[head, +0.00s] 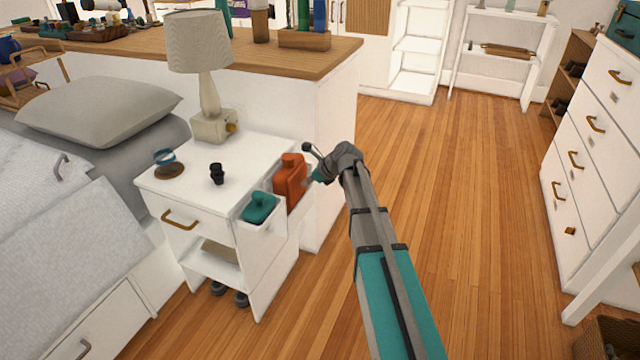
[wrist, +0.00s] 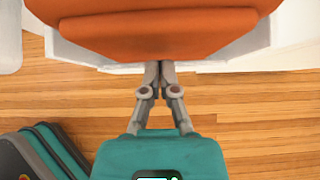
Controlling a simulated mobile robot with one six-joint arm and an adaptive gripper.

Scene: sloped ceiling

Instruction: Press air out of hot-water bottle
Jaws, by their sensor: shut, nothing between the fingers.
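The orange-red hot-water bottle (head: 290,180) stands upright in a white holder (head: 301,218) on the side of the white nightstand. In the wrist view the bottle (wrist: 160,35) fills the top of the picture. My gripper (wrist: 160,68) is shut and empty, with its fingertips at the bottle's lower edge; I cannot tell whether they touch it. In the head view my gripper (head: 312,180) is just right of the bottle, partly hidden by my wrist. A small black stopper-like piece (head: 217,174) stands on the nightstand top (head: 240,160).
A teal item (head: 260,206) sits in a front side holder (head: 262,237). A lamp (head: 205,85) and a blue cup (head: 165,157) on a brown coaster stand on the nightstand. The bed (head: 60,230) is at left, a counter (head: 340,55) behind. Wooden floor (head: 470,200) is clear to the right.

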